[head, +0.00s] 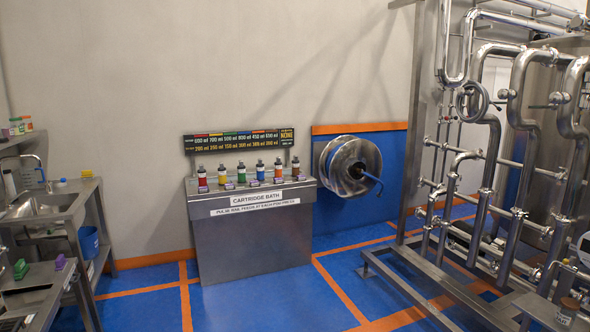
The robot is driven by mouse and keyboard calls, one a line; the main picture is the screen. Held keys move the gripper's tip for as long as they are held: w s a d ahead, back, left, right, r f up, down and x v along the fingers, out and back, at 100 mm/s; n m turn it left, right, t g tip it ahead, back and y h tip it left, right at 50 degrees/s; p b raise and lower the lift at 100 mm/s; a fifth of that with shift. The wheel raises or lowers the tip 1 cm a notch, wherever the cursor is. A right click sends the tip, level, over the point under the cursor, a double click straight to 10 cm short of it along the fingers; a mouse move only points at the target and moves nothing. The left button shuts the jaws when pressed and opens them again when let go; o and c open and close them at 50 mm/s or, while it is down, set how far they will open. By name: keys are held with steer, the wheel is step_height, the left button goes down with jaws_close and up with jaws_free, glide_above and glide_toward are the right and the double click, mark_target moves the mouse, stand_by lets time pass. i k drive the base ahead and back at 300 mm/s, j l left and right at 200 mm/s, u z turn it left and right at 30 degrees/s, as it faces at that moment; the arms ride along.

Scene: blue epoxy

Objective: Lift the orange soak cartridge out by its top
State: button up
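A row of several small bottle-like cartridges with dark tops stands upright along the top of the steel cartridge bath (250,240). The one that looks most orange is the orange soak cartridge (278,172), toward the right of the row. Its neighbours are a blue cartridge (260,173) on its left and another cartridge (295,169) at the right end, whose colour is hard to tell. The lower part of the orange one is hard to make out at this distance. My gripper is not in view.
A dark sign board (238,141) with volumes stands behind the cartridges. A hose reel (350,166) is on the wall to the right. Steel pipework (480,180) fills the right side, and a sink bench (45,210) stands left. Blue floor (265,305) before the bath is clear.

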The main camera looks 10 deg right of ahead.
mark_target(278, 165)
steer(key=i+z, duration=0.1)
steer(key=i, duration=2.4)
steer(key=i+l+u, duration=0.15)
steer(key=i, duration=0.45)
steer(key=i+l+u, duration=0.1)
steer(key=i, duration=0.5)
steer(key=i+l+u, duration=0.15)
steer(key=i, duration=0.4)
steer(key=i+l+u, duration=0.15)
steer(key=i+u, duration=0.3)
steer(key=i+l+u, duration=0.2)
steer(key=u, duration=0.25)
steer(key=i+l+u, duration=0.25)
steer(key=l+u, duration=0.2)
steer(key=i+l+u, duration=0.2)
steer(key=l+u, duration=0.3)
steer(key=i+l+u, duration=0.2)
steer(key=l, duration=0.25)
steer(key=l+u, duration=0.25)
steer(key=l, duration=0.2)
steer(key=k, duration=0.05)
